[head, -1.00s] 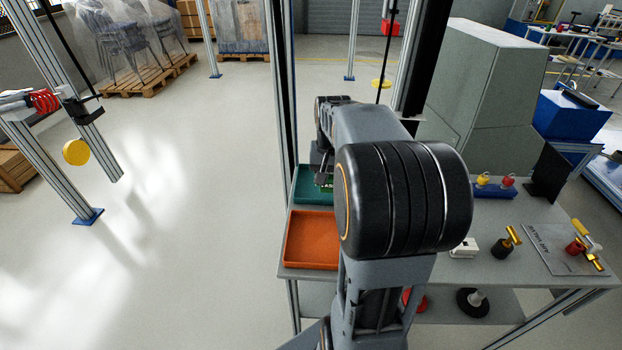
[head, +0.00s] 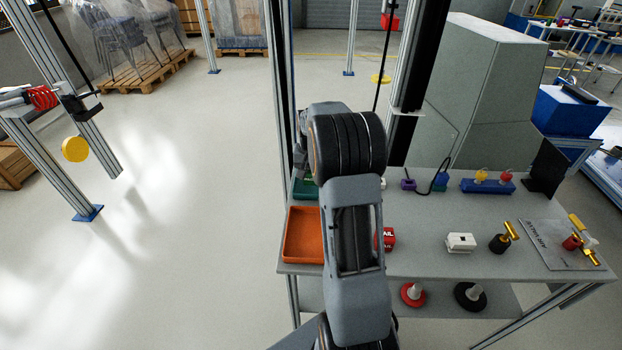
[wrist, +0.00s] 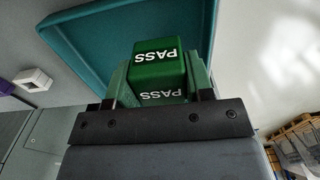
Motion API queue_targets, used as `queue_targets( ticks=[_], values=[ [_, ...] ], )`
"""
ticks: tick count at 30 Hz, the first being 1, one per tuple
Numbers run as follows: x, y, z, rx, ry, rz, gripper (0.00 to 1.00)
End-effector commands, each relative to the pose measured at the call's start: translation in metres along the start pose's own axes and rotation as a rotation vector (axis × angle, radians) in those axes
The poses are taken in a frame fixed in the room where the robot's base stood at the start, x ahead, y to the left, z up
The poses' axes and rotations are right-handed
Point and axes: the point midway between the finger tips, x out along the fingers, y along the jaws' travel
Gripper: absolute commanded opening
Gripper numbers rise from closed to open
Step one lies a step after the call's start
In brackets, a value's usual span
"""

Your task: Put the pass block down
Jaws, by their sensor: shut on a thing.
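The green pass block (wrist: 158,62) is held between the two fingers of my gripper (wrist: 160,84) in the wrist view, with PASS lettering on two faces. The teal tray (wrist: 88,38) lies beyond the block in that view, its floor and raised rim around the gripper's end. I cannot tell whether the block touches the tray floor. In the head view a corner of the teal tray (head: 304,189) shows, and my arm hides the gripper's fingers and the block.
An orange tray (head: 302,236) sits nearer on the same grey bench (head: 425,262). A red FAIL block (head: 388,238), a white block (head: 461,242) and a black-and-gold part (head: 502,241) stand to the right. An upright profile post (head: 282,110) rises beside the teal tray.

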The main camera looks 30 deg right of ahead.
Motion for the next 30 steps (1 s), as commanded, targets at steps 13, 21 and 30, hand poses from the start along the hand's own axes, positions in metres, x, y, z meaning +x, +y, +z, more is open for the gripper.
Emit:
queue_targets(
  ticks=[13, 21, 30],
  values=[
    [0.024, 0.001, 0.001, 0.0, 0.0, 0.0, 0.23],
    [0.027, 0.001, 0.001, 0.0, -0.001, 0.0, 0.59],
    [0.027, 0.001, 0.001, 0.0, -0.001, 0.0, 0.73]
  ],
)
